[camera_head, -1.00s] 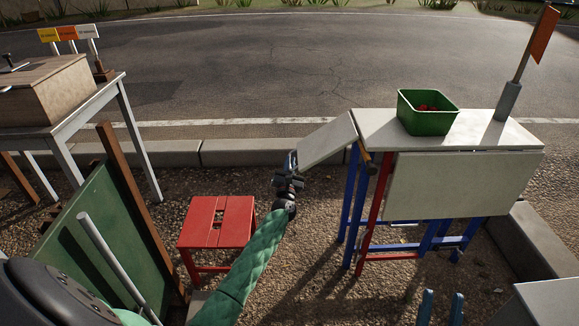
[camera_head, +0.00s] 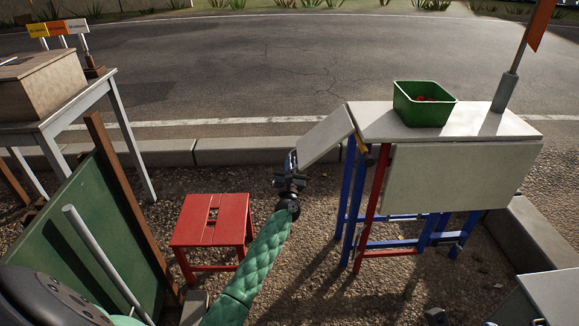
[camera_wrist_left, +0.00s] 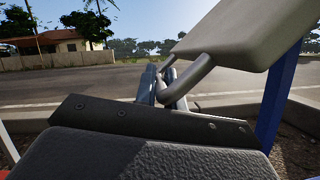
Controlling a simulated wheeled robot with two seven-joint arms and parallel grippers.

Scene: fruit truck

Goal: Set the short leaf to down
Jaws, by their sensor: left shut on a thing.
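The short leaf (camera_head: 326,135) is the pale panel at the left end of the folding table. It slopes down to the left from the tabletop edge, neither level nor hanging straight. It also shows from below at upper right in the left wrist view (camera_wrist_left: 245,32), with a grey bar handle (camera_wrist_left: 192,80) on its underside. My left gripper (camera_head: 290,162) is at the leaf's low outer end, its fingers (camera_wrist_left: 158,85) shut on the handle. The exact contact is partly hidden. My right gripper is not in view.
The tabletop (camera_head: 470,125) carries a green crate (camera_head: 425,112) with red fruit and a flag post. A long front leaf (camera_head: 455,178) hangs down. Blue and red legs (camera_head: 365,215) stand under the table. A red stool (camera_head: 212,220) and a green board (camera_head: 95,240) stand left.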

